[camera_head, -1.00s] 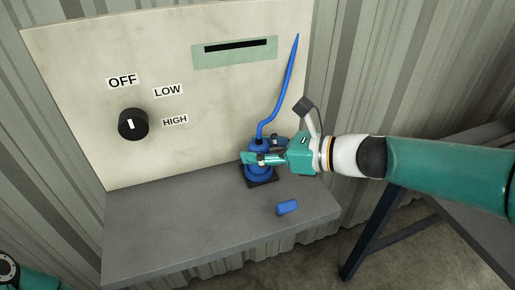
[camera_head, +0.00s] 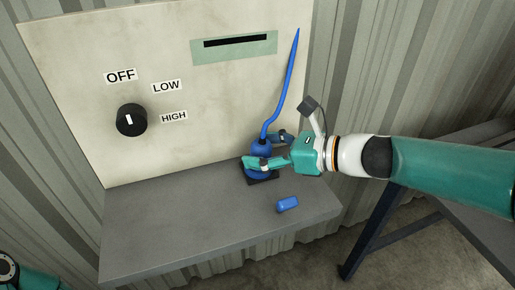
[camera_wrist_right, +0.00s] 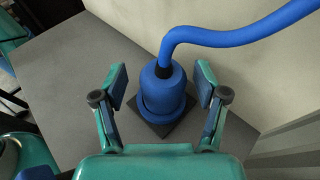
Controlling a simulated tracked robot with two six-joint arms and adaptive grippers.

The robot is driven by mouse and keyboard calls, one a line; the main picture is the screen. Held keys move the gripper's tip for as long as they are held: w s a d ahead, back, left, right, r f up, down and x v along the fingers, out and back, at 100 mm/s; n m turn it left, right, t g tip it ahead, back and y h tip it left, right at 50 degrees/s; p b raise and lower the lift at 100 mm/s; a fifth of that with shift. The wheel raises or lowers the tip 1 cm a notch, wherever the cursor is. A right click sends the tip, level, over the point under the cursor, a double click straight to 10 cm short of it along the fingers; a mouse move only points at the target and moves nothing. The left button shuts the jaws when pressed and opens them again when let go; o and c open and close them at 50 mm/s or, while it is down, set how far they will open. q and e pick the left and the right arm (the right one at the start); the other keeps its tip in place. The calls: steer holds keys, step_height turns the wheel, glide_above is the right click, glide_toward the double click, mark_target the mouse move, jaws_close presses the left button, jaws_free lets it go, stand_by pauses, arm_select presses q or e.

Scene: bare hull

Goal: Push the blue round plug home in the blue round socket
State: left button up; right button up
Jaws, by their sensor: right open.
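The blue round plug (camera_head: 261,148) stands upright with its blue cable (camera_head: 283,88) rising from the top. It sits in the blue round socket (camera_head: 258,175), which is on a dark square base on the grey shelf. In the right wrist view the plug (camera_wrist_right: 162,84) is inside the socket's rim (camera_wrist_right: 163,112); how deep it sits I cannot tell. My right gripper (camera_head: 265,150) is open, with one finger on each side of the plug. Gaps show between both fingers and the plug in the wrist view.
A small blue block (camera_head: 287,204) lies on the grey shelf (camera_head: 190,225) near its front right. The upright panel (camera_head: 70,70) carries a black knob (camera_head: 131,120) and a slotted green plate (camera_head: 235,57). The shelf's left part is clear.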

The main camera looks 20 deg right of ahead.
steer(key=v, duration=1.1)
steer(key=shift+s+d, duration=0.1)
